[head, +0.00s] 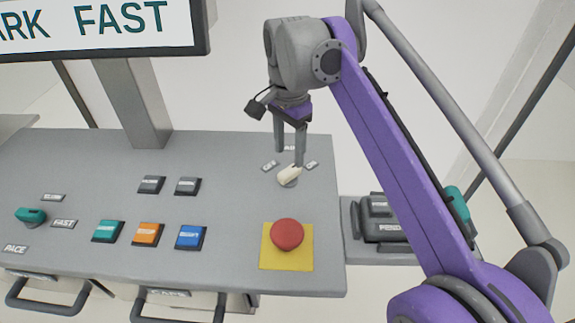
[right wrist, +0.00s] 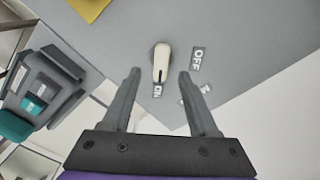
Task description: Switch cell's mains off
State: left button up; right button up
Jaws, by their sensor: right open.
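The cream mains switch knob (head: 288,175) stands on a round grey base near the right back of the grey console. In the right wrist view the knob (right wrist: 161,60) has a dark line at its end, which points to the ON label (right wrist: 157,91). The OFF label (right wrist: 197,60) lies to the right of the knob there. My right gripper (head: 288,158) points down at the knob, open and empty. In the right wrist view its fingertips (right wrist: 160,74) lie on either side of the knob; contact cannot be told. My left gripper is out of view.
A red mushroom button (head: 286,234) on a yellow plate sits in front of the knob. Teal, orange and blue buttons (head: 148,234) and a teal selector (head: 31,215) are further left. A grey pendant (head: 378,222) stands right of the console.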

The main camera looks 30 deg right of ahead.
aim_at(289, 170)
notch_tip(289, 170, down, 5)
jog(key=shift+w+f+b, duration=0.1)
jog(key=shift+b, duration=0.25)
grip_shut()
